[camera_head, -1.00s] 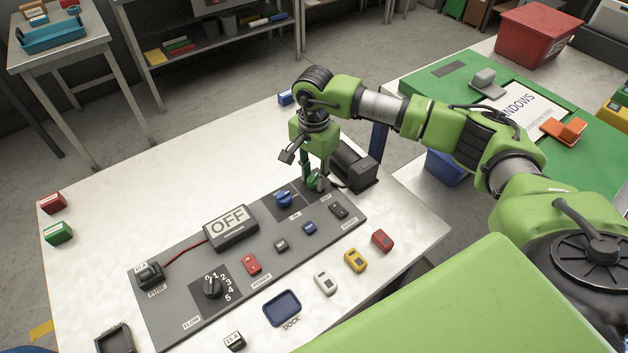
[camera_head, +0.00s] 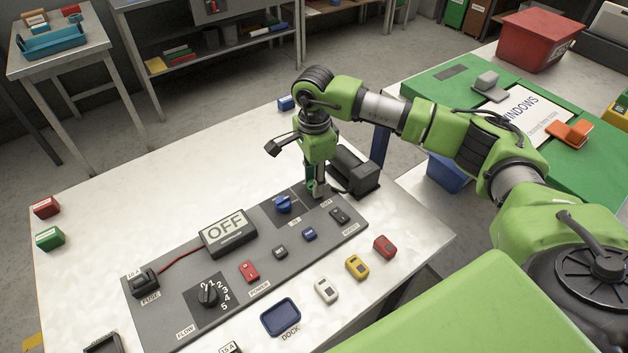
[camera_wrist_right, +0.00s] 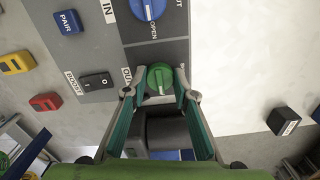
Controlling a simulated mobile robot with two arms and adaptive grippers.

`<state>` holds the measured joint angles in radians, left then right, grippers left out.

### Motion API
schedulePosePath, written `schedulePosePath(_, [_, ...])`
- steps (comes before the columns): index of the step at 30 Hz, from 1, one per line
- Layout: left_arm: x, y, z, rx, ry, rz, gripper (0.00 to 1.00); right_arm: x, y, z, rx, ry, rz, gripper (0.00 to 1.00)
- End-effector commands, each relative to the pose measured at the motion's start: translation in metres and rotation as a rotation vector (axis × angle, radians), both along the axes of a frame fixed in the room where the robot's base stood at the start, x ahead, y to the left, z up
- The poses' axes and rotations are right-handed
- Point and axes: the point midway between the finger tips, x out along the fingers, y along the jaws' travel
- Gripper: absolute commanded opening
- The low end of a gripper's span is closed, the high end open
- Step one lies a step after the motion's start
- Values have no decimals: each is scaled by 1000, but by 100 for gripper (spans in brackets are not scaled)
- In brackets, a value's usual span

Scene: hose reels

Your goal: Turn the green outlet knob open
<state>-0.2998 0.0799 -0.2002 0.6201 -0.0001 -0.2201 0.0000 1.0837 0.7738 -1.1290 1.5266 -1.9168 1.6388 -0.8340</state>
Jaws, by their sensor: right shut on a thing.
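The green outlet knob (camera_wrist_right: 160,78) sits at the end of the grey control panel (camera_head: 180,318), beside a label that reads OUT. My right gripper (camera_wrist_right: 160,88) is shut on the knob, with one fingertip on each side of it. In the head view my right gripper (camera_head: 317,188) points down at the panel's far right end and hides the knob. The knob's white mark points toward the bottom of the wrist view. My left gripper is not in view.
The blue inlet knob (camera_head: 283,204) is close beside the gripper, marked OPEN in the wrist view. A dark box-like unit (camera_head: 354,177) stands just behind the gripper. The display (camera_head: 228,232) reads OFF.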

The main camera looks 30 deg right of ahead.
Motion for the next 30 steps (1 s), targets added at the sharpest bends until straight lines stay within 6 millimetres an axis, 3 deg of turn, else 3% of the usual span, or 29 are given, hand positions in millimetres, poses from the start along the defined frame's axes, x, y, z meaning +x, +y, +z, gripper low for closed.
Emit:
schedulePosePath(8, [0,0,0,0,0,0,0,1,-1,1,0,-3,-4,4])
schedulePosePath(9, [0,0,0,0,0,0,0,1,-1,1,0,-3,-4,36])
schedulePosePath(10, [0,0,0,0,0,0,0,1,-1,1,0,-3,-3,42])
schedulePosePath(22, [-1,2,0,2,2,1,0,1,0,4,1,-2,-1,42])
schedulePosePath(26, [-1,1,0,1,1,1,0,2,0,21,2,-5,-1,42])
schedulePosePath(30, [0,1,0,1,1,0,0,2,0,50,2,-6,-2,42])
